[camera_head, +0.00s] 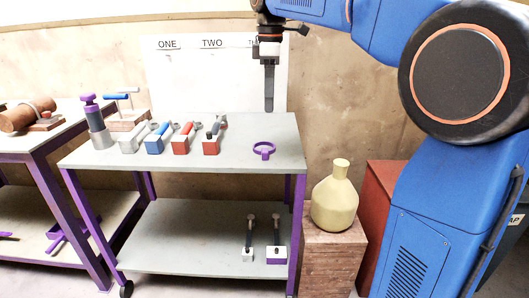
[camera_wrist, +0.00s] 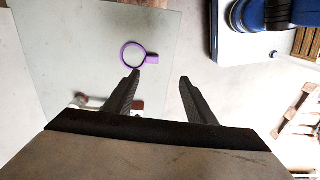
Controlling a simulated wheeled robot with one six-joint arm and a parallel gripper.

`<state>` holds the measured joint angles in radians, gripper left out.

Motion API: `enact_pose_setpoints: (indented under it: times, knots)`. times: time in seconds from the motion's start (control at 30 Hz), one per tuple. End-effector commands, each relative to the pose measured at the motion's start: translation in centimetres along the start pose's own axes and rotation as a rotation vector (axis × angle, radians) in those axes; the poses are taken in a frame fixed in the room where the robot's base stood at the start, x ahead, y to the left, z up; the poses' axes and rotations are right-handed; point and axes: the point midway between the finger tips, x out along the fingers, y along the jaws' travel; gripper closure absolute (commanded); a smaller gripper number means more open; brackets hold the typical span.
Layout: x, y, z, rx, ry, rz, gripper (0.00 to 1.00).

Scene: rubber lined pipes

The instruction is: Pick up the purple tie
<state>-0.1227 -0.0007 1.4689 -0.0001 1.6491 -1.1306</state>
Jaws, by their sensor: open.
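The purple tie (camera_head: 264,150) is a small ring with a short tab, lying flat near the right end of the grey table top. In the wrist view the purple tie (camera_wrist: 134,55) lies on the pale table top, beyond the left finger's tip. My gripper (camera_head: 269,108) points down above the table, behind the tie in the head view and apart from it. In the wrist view my gripper (camera_wrist: 158,75) has its two dark fingers spread with nothing between them.
Several clamp-like tools, including a blue one (camera_head: 157,142) and a red one (camera_head: 184,142), stand left of the tie on the table (camera_head: 240,128). A yellow jug (camera_head: 335,198) stands on a wooden box (camera_head: 331,255) right of the table. The table around the tie is clear.

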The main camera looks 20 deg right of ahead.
Motion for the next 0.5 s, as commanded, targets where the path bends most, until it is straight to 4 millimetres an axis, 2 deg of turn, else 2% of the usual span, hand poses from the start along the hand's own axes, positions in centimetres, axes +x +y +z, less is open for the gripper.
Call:
enact_pose_setpoints:
  times: [0.1, 0.27, 0.5]
  knots:
    - [-0.4, 1.2, -0.9, -0.055, -0.007, -0.016, 0.49]
    - [0.1, 1.6, -1.3, -0.082, -0.010, -0.024, 0.49]
    - [4.0, 1.5, -1.2, -0.082, -0.011, -0.026, 0.49]
